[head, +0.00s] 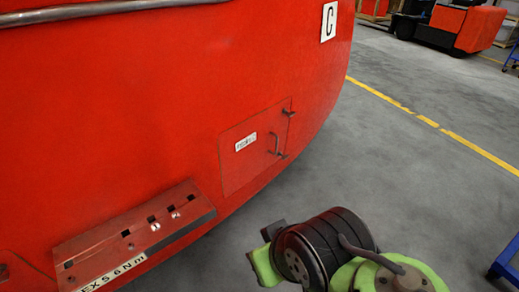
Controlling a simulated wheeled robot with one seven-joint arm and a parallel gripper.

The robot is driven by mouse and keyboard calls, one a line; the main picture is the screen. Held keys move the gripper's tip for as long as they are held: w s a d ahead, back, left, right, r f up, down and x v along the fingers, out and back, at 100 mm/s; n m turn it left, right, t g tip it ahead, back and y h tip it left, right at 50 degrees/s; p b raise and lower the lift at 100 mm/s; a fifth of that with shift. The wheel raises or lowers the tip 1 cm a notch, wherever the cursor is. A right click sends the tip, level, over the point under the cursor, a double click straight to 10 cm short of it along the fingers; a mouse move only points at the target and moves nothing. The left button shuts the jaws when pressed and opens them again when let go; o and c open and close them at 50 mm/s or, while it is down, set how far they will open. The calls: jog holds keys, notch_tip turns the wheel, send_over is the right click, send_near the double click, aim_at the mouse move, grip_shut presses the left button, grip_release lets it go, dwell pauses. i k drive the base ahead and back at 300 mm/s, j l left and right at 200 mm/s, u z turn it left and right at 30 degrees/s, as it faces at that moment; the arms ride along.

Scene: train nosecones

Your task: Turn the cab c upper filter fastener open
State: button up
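The red cab nose marked C (329,21) fills the left and middle of the head view. A square filter panel (240,170) is set low in its side, flush with the red skin. The upper filter fastener (288,113) is a small dark piece at the panel's upper right corner; its exact turn is too small to read. A lower fastener (284,156) shows at the right edge below it. My gripper (262,256) is at the bottom middle, below the panel and apart from it. Its fingers are partly hidden by my wrist, so its opening is unclear.
A thin handle (277,143) stands out from the panel between the fasteners. A slotted red step (135,235) juts out at lower left. Grey floor (420,190) with a yellow line is clear to the right. A blue frame (508,262) stands at lower right.

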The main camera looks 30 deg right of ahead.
aim_at(291, 114)
jog(key=i+l, duration=0.3)
jog(key=i, duration=0.25)
jog(key=i+l, duration=0.35)
jog(key=i, duration=0.15)
jog(key=z, duration=0.05)
